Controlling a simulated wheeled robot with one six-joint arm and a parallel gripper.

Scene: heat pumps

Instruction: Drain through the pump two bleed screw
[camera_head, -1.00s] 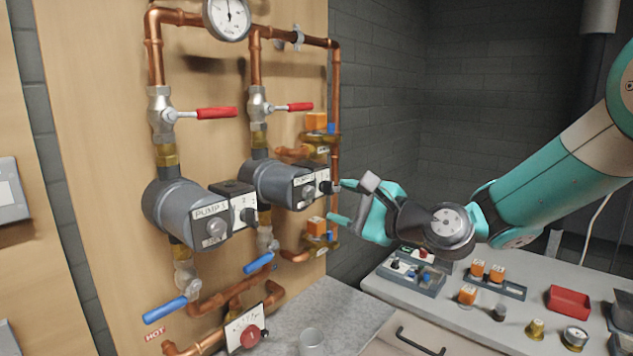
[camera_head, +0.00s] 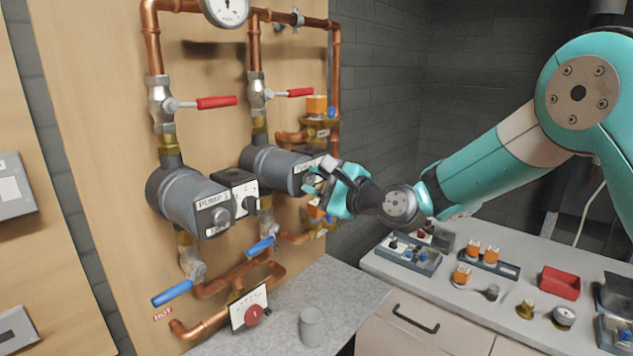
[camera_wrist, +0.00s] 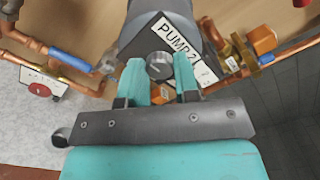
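Pump two (camera_head: 270,165) is a grey cylinder on the copper pipes, to the right of pump one (camera_head: 185,200). My gripper (camera_head: 316,178) is at its front face and hides most of that face in the head view. In the wrist view the label "PUMP 2" (camera_wrist: 178,38) is readable. The round, knurled bleed screw (camera_wrist: 159,66) shows below that label. My gripper's two teal fingers (camera_wrist: 161,78) stand apart, one on each side of the screw, with narrow gaps showing. Whether they touch the screw is unclear.
Red-handled valves (camera_head: 216,102) sit above the pumps and blue-handled valves (camera_head: 172,293) below. A grey cup (camera_head: 311,326) stands on the counter (camera_head: 345,290) below pump two. Orange-capped valves (camera_head: 317,105) are close to the right. A bench with small parts lies further right.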

